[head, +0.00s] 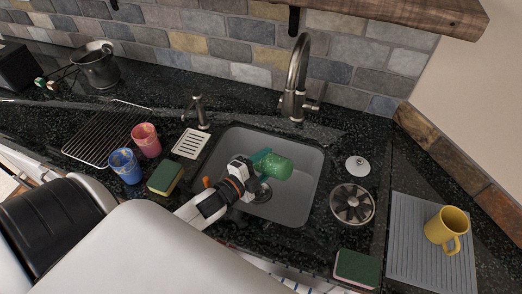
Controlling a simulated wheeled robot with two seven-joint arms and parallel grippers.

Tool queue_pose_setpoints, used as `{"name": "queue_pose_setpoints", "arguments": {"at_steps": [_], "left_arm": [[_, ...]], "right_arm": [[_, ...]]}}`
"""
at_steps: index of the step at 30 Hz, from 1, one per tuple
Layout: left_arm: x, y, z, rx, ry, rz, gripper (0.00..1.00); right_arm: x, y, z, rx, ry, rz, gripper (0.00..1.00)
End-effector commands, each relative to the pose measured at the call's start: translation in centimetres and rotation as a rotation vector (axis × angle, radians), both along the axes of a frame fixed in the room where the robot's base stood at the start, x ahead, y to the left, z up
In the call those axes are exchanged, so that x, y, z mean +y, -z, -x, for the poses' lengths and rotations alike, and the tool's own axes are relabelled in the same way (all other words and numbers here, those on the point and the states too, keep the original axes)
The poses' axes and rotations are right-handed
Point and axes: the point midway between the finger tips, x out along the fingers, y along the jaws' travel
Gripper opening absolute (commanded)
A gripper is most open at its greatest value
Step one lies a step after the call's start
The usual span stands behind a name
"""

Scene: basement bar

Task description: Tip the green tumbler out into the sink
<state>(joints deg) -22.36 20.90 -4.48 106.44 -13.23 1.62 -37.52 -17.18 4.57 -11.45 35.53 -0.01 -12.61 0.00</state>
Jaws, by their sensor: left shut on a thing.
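The green tumbler (278,167) is over the sink (300,205), lying tilted on its side with one end toward the right. My left gripper (256,165) is shut on the tumbler at its left end. The tumbler's opening and anything inside it cannot be made out. The drain (262,192) shows in the basin below the gripper. My right gripper is not in view.
A tall faucet (297,80) stands behind the sink. Left are a pink cup (146,139), a blue cup (125,165), a sponge (165,177) and a wire rack (98,140). Right are a round strainer (352,204), a white lid (357,166), another sponge (357,267) and a yellow mug (446,226).

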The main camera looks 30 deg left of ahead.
Motion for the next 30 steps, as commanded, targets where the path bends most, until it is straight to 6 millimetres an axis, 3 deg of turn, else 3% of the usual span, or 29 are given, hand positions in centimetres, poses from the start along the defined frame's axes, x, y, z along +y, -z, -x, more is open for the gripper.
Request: {"name": "queue_pose_setpoints", "arguments": {"at_steps": [15,22,30], "left_arm": [[1.3,-0.1,-0.2,0.043,0.001,0.332,0.28],[1.9,-1.8,-0.3,0.064,0.0,0.478,0.28],[1.9,-1.3,-0.3,0.067,0.001,0.509,0.28]], "right_arm": [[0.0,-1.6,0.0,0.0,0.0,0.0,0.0],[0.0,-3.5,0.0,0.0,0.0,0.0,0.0],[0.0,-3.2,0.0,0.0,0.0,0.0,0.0]]}}
